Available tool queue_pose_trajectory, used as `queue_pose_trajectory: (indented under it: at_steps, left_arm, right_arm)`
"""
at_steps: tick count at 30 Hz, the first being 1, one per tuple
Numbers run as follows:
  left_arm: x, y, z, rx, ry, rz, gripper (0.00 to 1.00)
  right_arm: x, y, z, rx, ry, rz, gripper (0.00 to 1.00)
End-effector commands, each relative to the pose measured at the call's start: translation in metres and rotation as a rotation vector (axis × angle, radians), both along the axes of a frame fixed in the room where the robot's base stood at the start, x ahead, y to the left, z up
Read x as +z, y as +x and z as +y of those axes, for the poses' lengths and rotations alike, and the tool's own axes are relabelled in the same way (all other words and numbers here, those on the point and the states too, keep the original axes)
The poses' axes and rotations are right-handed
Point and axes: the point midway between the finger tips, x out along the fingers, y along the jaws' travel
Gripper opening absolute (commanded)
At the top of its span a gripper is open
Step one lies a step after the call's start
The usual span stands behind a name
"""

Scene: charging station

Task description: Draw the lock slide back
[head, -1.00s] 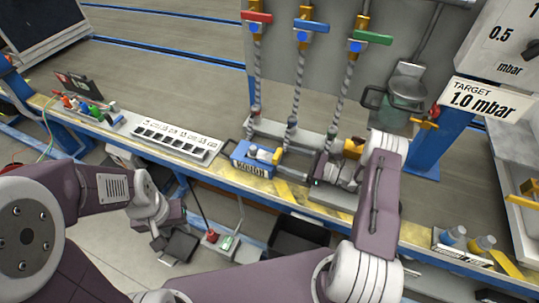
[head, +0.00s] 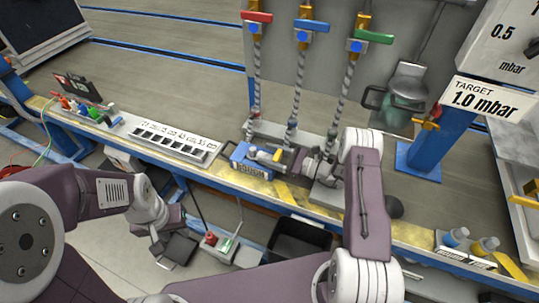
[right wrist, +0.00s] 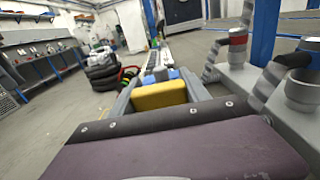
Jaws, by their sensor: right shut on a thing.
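A blue block (head: 245,163) with pale lettering sits at the bench's front edge in the head view, with a pale cylindrical part (head: 262,155) and a small yellow part on top. My right gripper (head: 287,160) has its jaws at the right side of this block. In the right wrist view, my right gripper's grey fingers close around a yellow block (right wrist: 158,96), with blue parts just beyond it. I cannot tell which part is the lock slide. My left gripper (head: 172,232) hangs low in front of the bench, away from the block; its fingers are unclear.
Hoses rise behind the block to red (head: 257,17), blue (head: 305,25) and green (head: 373,37) valve handles. A white labelled strip (head: 165,135) lies to the left. A glass jar (head: 400,100) is behind.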

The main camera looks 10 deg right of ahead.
Motion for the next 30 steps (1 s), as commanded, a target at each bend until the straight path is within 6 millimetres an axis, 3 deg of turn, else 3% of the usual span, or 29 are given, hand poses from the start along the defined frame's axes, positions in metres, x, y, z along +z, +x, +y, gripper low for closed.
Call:
queue_pose_trajectory:
  at_steps: [5, 12, 19, 20, 22, 30]
  left_arm:
    - [0.001, 0.0, 0.0, 0.0, 0.0, 0.0, 0.36]
    - [0.006, 0.0, 0.0, 0.0, 0.0, 0.0, 0.36]
    - [0.005, 0.0, 0.0, 0.0, 0.0, 0.0, 0.36]
    - [0.005, 0.0, 0.0, 0.0, 0.0, 0.0, 0.36]
    - [0.005, 0.0, 0.0, 0.0, 0.0, 0.0, 0.36]
    - [0.005, 0.0, 0.0, 0.0, 0.0, 0.0, 0.36]
  right_arm:
    - [0.0, -0.002, -0.003, -0.001, 0.0, 0.001, 0.0]
    - [0.001, -0.019, -0.029, -0.002, 0.0, 0.0, 0.0]
    - [0.0, -0.019, -0.029, 0.0, 0.0, 0.0, 0.0]
    - [0.0, -0.019, -0.028, 0.0, 0.0, 0.0, 0.56]
    - [0.0, -0.019, -0.028, 0.0, 0.0, 0.0, 0.76]
    - [0.0, -0.019, -0.028, 0.0, 0.0, 0.0, 0.76]
